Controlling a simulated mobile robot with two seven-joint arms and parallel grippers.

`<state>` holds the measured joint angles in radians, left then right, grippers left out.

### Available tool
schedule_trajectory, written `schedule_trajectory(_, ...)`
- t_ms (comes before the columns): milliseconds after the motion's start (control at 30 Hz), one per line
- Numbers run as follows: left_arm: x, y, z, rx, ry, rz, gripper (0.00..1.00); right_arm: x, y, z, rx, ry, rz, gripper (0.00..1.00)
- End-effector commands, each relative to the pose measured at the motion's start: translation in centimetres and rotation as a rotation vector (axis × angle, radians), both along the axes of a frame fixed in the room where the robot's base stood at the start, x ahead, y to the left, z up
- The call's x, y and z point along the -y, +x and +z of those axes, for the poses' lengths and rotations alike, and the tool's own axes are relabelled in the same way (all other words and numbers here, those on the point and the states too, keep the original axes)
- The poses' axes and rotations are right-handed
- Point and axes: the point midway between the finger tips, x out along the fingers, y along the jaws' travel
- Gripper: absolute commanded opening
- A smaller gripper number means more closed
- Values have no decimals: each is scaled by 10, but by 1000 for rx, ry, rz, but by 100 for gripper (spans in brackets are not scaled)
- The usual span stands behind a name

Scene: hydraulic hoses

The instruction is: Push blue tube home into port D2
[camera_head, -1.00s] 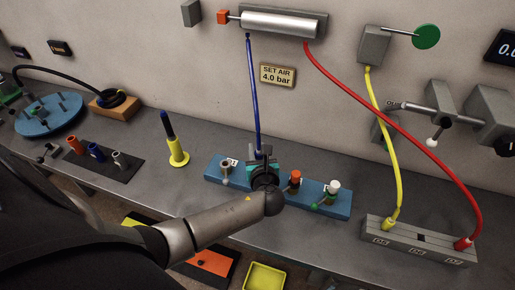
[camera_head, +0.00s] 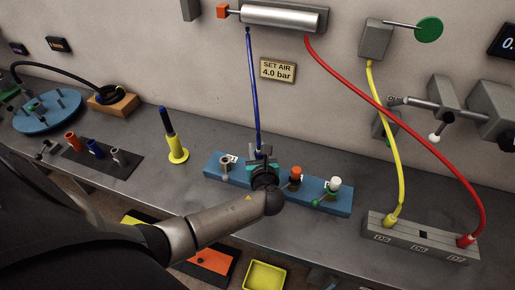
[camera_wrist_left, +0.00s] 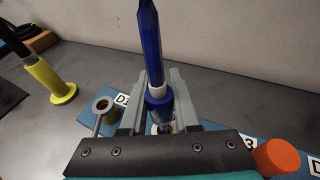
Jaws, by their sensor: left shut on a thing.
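The blue tube (camera_head: 253,90) hangs from the silver cylinder on the wall down to the blue port block (camera_head: 213,170). My left gripper (camera_head: 262,155) is over the block, between the grey left port and the orange-capped port. In the left wrist view its two grey fingers (camera_wrist_left: 158,103) are shut on the lower end of the blue tube (camera_wrist_left: 150,45), at a blue collar. A pale ring shows on the block just under the collar. Port D2's label is hidden behind the gripper, and I cannot tell how deep the tube sits. My right gripper is not in view.
The grey port (camera_head: 226,163) stands left of the gripper; the orange-capped (camera_head: 295,177) and white-capped (camera_head: 334,184) ports stand right. A yellow post (camera_head: 178,154) stands farther left. Red (camera_head: 400,115) and yellow (camera_head: 387,130) hoses run to a grey block at right.

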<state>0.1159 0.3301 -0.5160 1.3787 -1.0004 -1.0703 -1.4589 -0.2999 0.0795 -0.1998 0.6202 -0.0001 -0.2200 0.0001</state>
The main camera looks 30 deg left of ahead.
Motion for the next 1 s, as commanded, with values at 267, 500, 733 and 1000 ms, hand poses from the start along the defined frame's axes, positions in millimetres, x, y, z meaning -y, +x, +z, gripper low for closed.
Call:
schedule_trajectory(267, 0, 0, -8, 0, 0, -1, 0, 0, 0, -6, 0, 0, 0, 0)
schedule_trajectory(500, 0, 0, -14, 0, 0, 0, 0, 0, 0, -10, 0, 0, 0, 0)
schedule_trajectory(733, 0, 0, -20, 1, -1, -1, 0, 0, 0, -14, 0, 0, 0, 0)
schedule_trajectory(1000, 0, 0, -23, 1, -1, -1, 37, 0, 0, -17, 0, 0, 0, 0)
